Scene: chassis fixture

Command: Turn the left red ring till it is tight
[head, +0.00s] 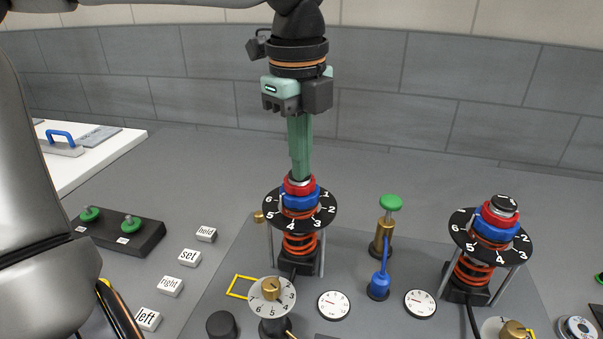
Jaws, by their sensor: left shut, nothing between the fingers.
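The left red ring (298,189) sits at the top of the left spring post, above a blue ring (299,201) and a black numbered dial (273,210). My left gripper (301,176) comes straight down over this post. Its green fingers are shut together, with their tips at the top of the post, just above or at the red ring. I cannot tell whether they touch it. The fingers hide part of the post's top. A second red ring (488,217) sits on the right spring post, above its blue ring (492,231). My right gripper is not in view.
Between the posts stands a brass valve with a green knob (390,202) and a blue lever (380,280). Gauges (334,305) and a numbered dial with a brass knob (257,295) are in front. Label blocks (189,258) and a green-button box (118,232) lie left.

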